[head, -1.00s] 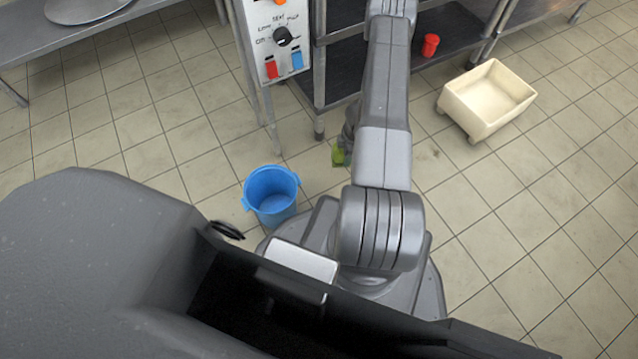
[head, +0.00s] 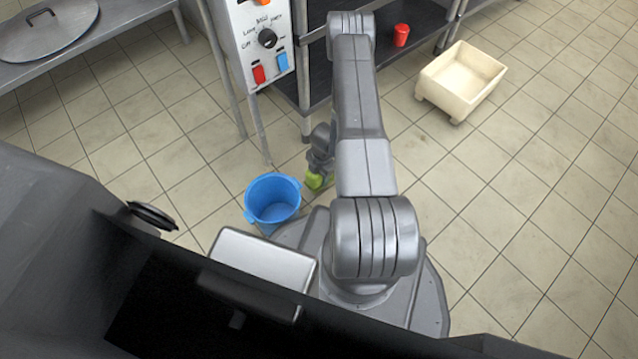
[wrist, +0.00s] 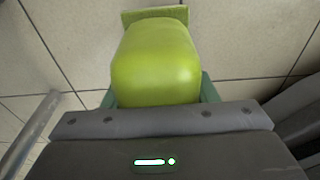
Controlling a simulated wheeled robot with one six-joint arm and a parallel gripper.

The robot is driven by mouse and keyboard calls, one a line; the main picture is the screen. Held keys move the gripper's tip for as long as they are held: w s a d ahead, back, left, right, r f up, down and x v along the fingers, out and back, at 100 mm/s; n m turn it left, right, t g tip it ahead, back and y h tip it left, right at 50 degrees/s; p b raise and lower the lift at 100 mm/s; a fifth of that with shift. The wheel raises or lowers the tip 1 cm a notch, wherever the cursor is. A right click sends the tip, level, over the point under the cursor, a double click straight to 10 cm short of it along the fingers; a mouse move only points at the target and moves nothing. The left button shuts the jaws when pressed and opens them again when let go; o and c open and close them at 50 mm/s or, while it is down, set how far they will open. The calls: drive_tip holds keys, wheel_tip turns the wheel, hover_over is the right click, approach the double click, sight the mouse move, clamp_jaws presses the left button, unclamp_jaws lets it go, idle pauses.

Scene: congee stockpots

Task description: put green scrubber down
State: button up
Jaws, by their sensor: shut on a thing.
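The green scrubber (wrist: 155,65) fills the upper middle of the wrist view, a rounded yellow-green block with a flatter textured pad at its far end. My gripper (wrist: 158,98) is shut on it, with a finger at each side. In the head view the scrubber (head: 315,181) shows as a small green patch below my wrist, right of the blue bucket. My gripper (head: 320,172) is small there and partly hidden by my arm. Tiled floor lies beneath the scrubber; its exact height above the floor is hard to tell.
An open blue bucket (head: 272,199) stands on the floor close by. A cream tub (head: 461,80) stands at the upper right. A red cup (head: 401,35) is on a dark low shelf (head: 318,60). A control panel (head: 252,42) and metal legs stand behind. Floor at right is clear.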

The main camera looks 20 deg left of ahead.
drive_tip(key=shift+f+b, duration=0.9)
drive_tip(key=shift+f, duration=1)
drive_tip(key=shift+f, duration=0.1)
drive_tip(key=o, duration=1.3)
drive_tip(key=shift+c, duration=0.2)
drive_tip(key=r+p, duration=0.2)
drive_tip(key=r, duration=0.2)
drive_tip(key=w+r+p, duration=0.1)
drive_tip(key=r+p, duration=0.1)
drive_tip(key=r, duration=0.2)
drive_tip(key=r+p, duration=0.2)
drive_tip(key=r, duration=0.2)
drive_tip(key=shift+w+d+r+p, duration=0.1)
drive_tip(key=shift+w+d+p, duration=0.05)
drive_tip(key=shift+d+p, duration=0.25)
